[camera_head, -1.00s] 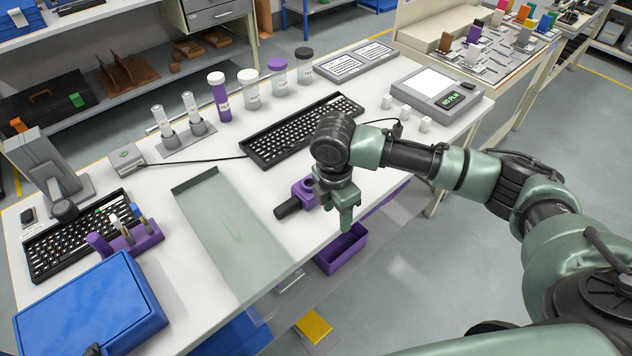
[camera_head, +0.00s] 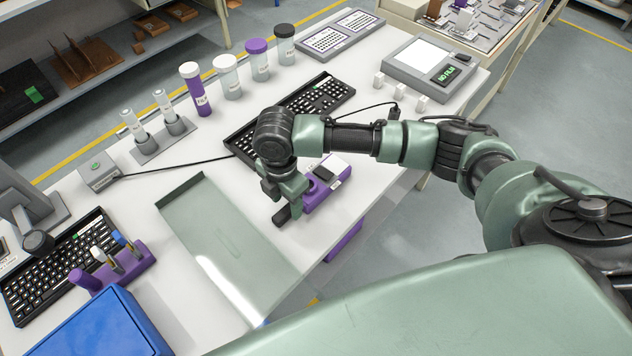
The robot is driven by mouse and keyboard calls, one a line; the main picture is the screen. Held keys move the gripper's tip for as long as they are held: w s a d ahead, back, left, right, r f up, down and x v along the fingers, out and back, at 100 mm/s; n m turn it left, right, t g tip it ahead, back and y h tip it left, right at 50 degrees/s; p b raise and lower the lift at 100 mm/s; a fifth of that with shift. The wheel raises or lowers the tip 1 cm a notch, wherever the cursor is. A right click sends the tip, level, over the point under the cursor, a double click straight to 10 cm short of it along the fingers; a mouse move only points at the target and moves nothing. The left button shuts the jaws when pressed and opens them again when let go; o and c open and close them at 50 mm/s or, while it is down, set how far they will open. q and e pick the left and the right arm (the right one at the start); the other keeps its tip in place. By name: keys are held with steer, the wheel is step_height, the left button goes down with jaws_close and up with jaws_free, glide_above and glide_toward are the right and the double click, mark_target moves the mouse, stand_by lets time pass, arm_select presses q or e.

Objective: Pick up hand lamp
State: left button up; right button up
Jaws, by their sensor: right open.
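A small item with a dark cylindrical end (camera_head: 282,217) and a purple part, which I take to be the hand lamp, lies on the white table near its front edge. My right gripper (camera_head: 289,198) points down directly over it. The gripper is open, and its fingers hide part of the item. I cannot tell whether the fingers touch it. A purple holder (camera_head: 316,194) with a black piece and a white piece sits just right of the fingers. My left gripper is out of view.
A black keyboard (camera_head: 320,97) lies behind my right arm. A translucent green tray (camera_head: 215,235) lies to the left. Lidded bottles (camera_head: 229,80) and a test-tube stand (camera_head: 160,140) stand at the back. A blue case (camera_head: 100,330) is at lower left.

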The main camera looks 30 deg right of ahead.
mark_target(288, 208)
step_height(288, 208, down, 3)
steer(key=shift+w+d+f, duration=0.1)
jaws_close()
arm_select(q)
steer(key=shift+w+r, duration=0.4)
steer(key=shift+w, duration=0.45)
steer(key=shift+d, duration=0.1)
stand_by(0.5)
